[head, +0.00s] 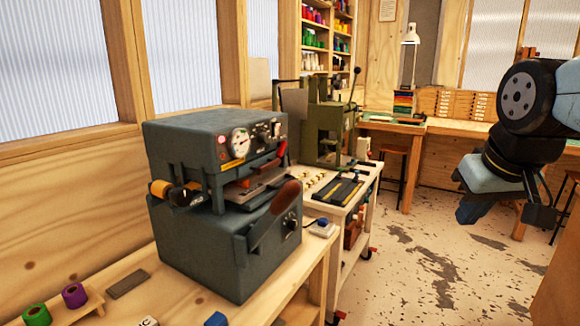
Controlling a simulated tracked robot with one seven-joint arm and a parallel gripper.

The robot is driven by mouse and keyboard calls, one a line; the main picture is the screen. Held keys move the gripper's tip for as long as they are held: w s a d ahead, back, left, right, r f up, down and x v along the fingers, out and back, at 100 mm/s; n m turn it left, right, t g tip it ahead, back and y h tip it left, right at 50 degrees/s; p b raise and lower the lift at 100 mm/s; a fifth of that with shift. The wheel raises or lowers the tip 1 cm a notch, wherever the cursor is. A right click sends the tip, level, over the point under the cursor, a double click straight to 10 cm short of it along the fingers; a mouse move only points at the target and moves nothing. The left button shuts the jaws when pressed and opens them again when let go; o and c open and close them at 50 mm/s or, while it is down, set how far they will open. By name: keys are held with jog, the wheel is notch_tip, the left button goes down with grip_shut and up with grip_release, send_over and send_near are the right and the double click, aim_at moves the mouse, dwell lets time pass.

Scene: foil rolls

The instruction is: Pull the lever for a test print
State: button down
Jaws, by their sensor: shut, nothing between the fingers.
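A dark grey foil press (215,185) stands on the wooden bench at the left, with a dial and knobs on its upper front. A lever (285,197) with a brown grip slants up and to the right on its front side. A smaller red handle (282,151) sits above it. An orange foil roll (160,189) is on the press's left side. My gripper (540,216) hangs in the air at the right, well apart from the press and lever. It is shut and empty.
A green press (325,130) with an upright black-knobbed lever stands on a white cart (345,230) behind. Green and purple rolls (75,295) lie at the bench's lower left. Speckled open floor (430,265) lies between the cart and my arm.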

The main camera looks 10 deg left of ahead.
jog(key=w+a+r+n+g+y, duration=0.1)
jog(key=w+a+r+n, duration=0.2)
jog(key=w+a+r, duration=0.35)
jog(key=w+a+r+n, duration=0.3)
jog(key=a+n, duration=0.1)
jog(key=a, duration=0.5)
jog(key=w+a+r+n+g, duration=0.1)
jog(key=a+r+n, duration=0.1)
jog(key=a, duration=0.6)
jog(key=w+a+r+n+g, duration=0.1)
jog(key=w+a+r+n, duration=0.1)
jog(key=a, duration=0.6)
jog(key=shift+n+y, duration=0.4)
jog(key=shift+n, duration=0.5)
jog(key=x, duration=1)
jog(key=shift+f, duration=0.15)
jog(key=shift+s+d+f, duration=0.15)
jog(key=shift+d+f, duration=0.6)
jog(key=shift+f, duration=0.1)
jog(key=shift+d+f, duration=0.3)
jog(key=shift+f, duration=0.35)
